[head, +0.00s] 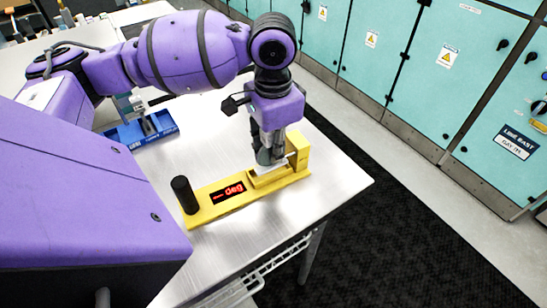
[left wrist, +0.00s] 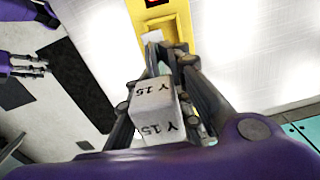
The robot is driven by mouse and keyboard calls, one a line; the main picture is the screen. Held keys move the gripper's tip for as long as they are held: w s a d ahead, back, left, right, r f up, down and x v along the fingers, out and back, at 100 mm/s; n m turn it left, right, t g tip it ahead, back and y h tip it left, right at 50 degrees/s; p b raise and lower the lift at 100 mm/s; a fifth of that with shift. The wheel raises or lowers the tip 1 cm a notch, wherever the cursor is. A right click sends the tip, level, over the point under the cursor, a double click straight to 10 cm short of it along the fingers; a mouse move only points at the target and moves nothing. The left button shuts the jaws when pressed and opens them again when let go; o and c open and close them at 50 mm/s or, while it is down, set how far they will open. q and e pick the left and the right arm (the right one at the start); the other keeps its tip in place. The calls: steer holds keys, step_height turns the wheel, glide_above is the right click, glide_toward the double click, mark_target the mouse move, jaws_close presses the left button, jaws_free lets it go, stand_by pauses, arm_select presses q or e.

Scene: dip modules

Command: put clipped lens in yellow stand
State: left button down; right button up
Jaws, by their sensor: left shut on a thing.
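The yellow stand (head: 215,213) lies on the table, with a red "deg" display, a black post at its left end and a raised block at its right end. It also shows in the left wrist view (left wrist: 181,14). My left gripper (head: 269,158) points down at the stand's right end. It is shut on the clipped lens, a pale grey block marked "Y 15" (left wrist: 157,100). The fingers hide much of it in the head view, so I cannot tell whether it touches the stand. My right gripper (left wrist: 28,66) is at the left of the wrist view, fingers apart and empty.
A blue stand (head: 130,138) is behind the yellow one on the metal table (head: 335,184). The table's right edge is close to the yellow stand. Teal cabinets (head: 440,80) line the floor beyond. Bare table lies right of the stand.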

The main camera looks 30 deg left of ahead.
arm_select(q)
steer(key=shift+w+a+f, duration=0.3)
steer(key=shift+a+f, duration=0.05)
steer(key=shift+f, duration=0.1)
steer(key=f, duration=0.3)
steer(key=shift+w+a+f+b, duration=0.15)
steer(key=shift+a+f+b, duration=0.15)
steer(key=shift+f, duration=0.1)
steer(key=shift+d, duration=0.1)
steer(key=c, duration=1.6)
jaws_free()
steer(key=shift+f, duration=0.1)
steer(key=shift+o, duration=0.2)
